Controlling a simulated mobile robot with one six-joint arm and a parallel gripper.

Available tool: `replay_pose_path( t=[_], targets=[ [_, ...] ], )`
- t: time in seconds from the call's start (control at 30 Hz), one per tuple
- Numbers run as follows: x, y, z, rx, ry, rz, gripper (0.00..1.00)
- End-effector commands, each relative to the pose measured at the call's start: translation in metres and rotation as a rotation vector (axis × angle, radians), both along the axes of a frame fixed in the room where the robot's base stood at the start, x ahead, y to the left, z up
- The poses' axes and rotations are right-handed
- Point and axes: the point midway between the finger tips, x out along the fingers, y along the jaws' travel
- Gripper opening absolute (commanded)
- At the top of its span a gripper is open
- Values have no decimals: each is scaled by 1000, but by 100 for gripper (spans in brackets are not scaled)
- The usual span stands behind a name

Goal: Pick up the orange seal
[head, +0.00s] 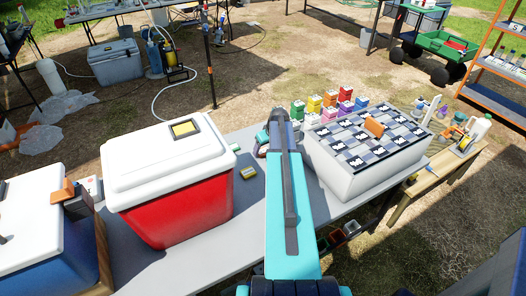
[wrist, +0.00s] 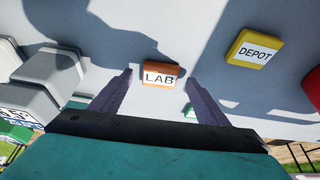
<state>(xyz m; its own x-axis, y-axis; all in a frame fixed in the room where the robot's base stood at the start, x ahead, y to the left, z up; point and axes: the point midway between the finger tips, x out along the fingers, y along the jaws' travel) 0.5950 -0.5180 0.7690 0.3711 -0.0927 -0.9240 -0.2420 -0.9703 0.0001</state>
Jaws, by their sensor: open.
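An orange seal block marked LAB (wrist: 160,69) lies on the grey table in the wrist view. My gripper (wrist: 159,84) is open, with one dark finger on each side of the block and gaps between them. The block sits around the line of the fingertips; whether they are down at its height I cannot tell. In the head view my teal arm covers the middle of the table, and I cannot make out the LAB block there.
A yellow block marked DEPOT (wrist: 254,50) lies right of it in the wrist view. In the head view a red cooler with white lid (head: 170,150) stands left. A white case with checkered top (head: 345,178) stands right, with an orange piece on top (head: 374,127).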

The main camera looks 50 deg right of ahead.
Motion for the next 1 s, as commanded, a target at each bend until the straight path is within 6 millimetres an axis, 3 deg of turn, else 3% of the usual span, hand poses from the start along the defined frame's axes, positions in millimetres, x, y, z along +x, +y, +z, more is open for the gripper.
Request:
replay_pose_path(
  t=[0.23,0.77,1.0],
  targets=[
    [5,-1,-11,-1,-1,1,69],
    [6,0,-12,0,0,1,69],
    [5,-1,-12,0,0,1,28]
  ],
)
